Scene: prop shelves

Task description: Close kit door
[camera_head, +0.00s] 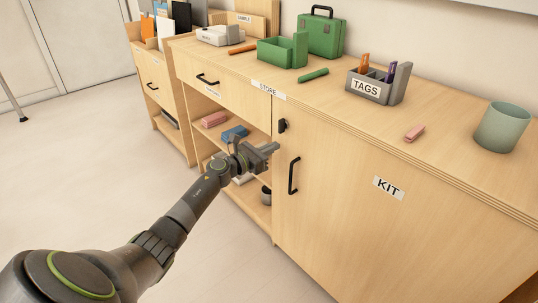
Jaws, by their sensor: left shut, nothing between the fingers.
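The kit door (370,220) is a wooden cabinet door with a white KIT label. It looks flush with the cabinet front, though I cannot tell if a small gap stays at its left edge. Its black handle (293,175) is upright near that edge, with a dark latch (283,126) above it. My left gripper (271,150) is shut and empty, in front of the open shelves, a little left of the handle and apart from it in the picture. My right gripper is out of view.
The open shelves (262,212) hold a pink block (214,119), a blue block (235,133) and a dark cup (265,195). The top carries a green case (320,35), a green bin (283,50), a TAGS organizer (370,90) and a grey-green pot (503,127).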

